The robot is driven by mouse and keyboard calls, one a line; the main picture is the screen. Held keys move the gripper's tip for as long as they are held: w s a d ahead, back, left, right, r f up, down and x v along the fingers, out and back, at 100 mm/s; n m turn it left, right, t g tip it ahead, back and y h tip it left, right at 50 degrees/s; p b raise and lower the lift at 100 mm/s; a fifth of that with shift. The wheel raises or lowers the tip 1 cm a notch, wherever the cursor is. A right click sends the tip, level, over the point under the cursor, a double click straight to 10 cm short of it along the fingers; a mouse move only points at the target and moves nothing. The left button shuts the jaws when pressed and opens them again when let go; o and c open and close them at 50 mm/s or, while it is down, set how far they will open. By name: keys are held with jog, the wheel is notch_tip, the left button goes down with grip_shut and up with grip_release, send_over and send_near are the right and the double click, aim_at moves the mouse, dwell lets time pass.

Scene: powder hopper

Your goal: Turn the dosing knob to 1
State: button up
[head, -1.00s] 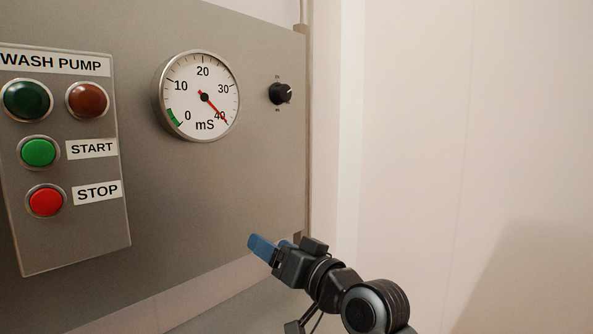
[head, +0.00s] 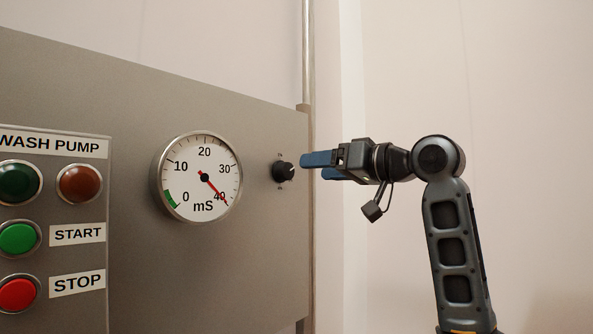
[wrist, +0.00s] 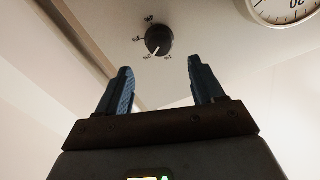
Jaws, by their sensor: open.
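The dosing knob (head: 283,171) is a small black round knob near the right edge of the grey panel, right of the dial gauge. In the wrist view the knob (wrist: 159,40) shows a white pointer line and small marks around it, too small to read. My gripper (head: 309,166) is right of the knob in the head view, its blue fingers pointing at it with a small gap. In the wrist view my gripper (wrist: 158,78) has its two fingers apart, with nothing between them. The knob lies beyond the fingertips, roughly midway between them.
A round mS gauge (head: 202,178) with a red needle near 40 is left of the knob. Further left is the WASH PUMP box (head: 80,195) with START and STOP buttons. A vertical pipe (head: 307,60) runs by the panel's right edge. Right of it is plain wall.

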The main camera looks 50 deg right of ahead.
aim_at(288, 170)
jog(key=w, duration=0.7)
jog(key=shift+w+a, duration=0.25)
jog(key=shift+a, duration=0.05)
jog(key=c, duration=1.1)
jog(key=shift+o, duration=0.2)
jog(key=shift+n, duration=0.3)
jog(key=n, duration=0.5)
jog(key=shift+a, duration=0.15)
jog(key=n+b, duration=0.1)
jog(key=n, duration=0.4)
jog(key=shift+a+n+h, duration=0.1)
jog(key=shift+n+h, duration=0.2)
jog(key=shift+n, duration=0.1)
jog(key=shift+g, duration=0.3)
